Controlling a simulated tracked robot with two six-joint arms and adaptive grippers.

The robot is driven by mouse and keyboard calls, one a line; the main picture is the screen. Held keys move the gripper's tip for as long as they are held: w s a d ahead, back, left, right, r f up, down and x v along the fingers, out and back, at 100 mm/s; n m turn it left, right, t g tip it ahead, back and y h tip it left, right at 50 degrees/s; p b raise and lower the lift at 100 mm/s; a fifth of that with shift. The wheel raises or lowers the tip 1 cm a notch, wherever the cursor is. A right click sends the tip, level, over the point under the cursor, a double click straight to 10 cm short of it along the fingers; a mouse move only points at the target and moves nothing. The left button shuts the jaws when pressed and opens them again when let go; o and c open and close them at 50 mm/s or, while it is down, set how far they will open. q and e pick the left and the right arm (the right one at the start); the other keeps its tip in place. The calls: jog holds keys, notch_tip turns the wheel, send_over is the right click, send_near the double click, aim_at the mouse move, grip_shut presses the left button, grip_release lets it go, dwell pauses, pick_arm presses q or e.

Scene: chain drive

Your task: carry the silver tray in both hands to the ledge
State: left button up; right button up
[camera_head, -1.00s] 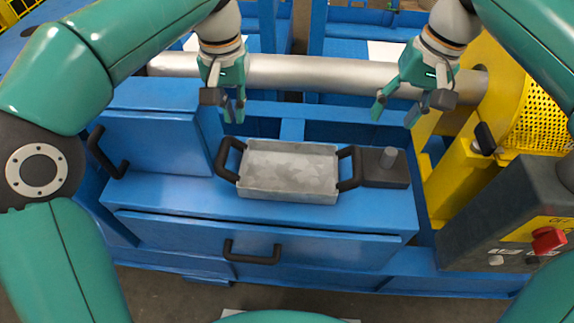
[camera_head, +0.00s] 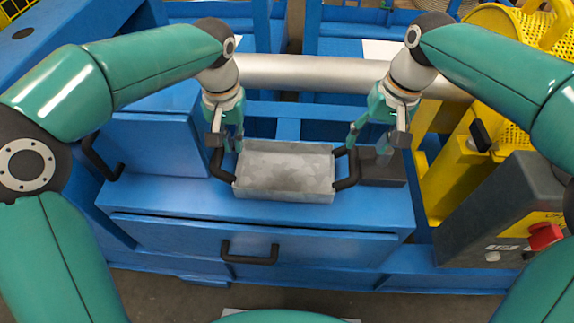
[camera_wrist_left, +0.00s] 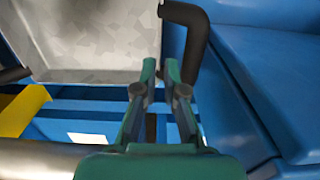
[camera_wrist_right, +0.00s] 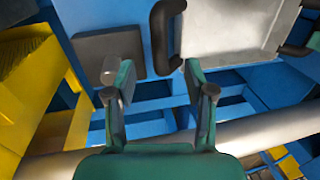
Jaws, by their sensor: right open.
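The silver tray (camera_head: 284,172) lies flat on the blue bench top, with a dark handle at each end. My left gripper (camera_head: 226,142) is above the left handle (camera_head: 220,168). In the left wrist view its fingers (camera_wrist_left: 160,68) are narrowly apart, with nothing seen between them, and the handle (camera_wrist_left: 197,40) is beside them. My right gripper (camera_head: 372,140) is open above and right of the right handle (camera_head: 347,170). In the right wrist view its empty fingers (camera_wrist_right: 153,75) point toward that handle (camera_wrist_right: 166,35). I cannot tell which surface is the ledge.
A dark block (camera_head: 383,168) stands close to the tray's right handle. A raised blue box (camera_head: 153,150) is on the left. A silver pipe (camera_head: 310,73) runs behind. A grey control box with a red knob (camera_head: 545,236) is at right.

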aim_at(238, 164)
pick_arm(q)
notch_tip(238, 164, down, 8)
jog(key=shift+f, duration=0.2)
pick_arm(e)
jog(key=f, duration=0.2)
jog(key=a+f, duration=0.1)
jog(key=f, duration=0.5)
jog(key=shift+a+f, duration=0.1)
jog(key=shift+a, duration=0.15)
jog(key=shift+c, duration=0.2)
pick_arm(q)
grip_shut()
pick_arm(e)
jog(key=shift+c, duration=1.4)
grip_shut()
pick_arm(q)
jog(key=shift+r, duration=0.1)
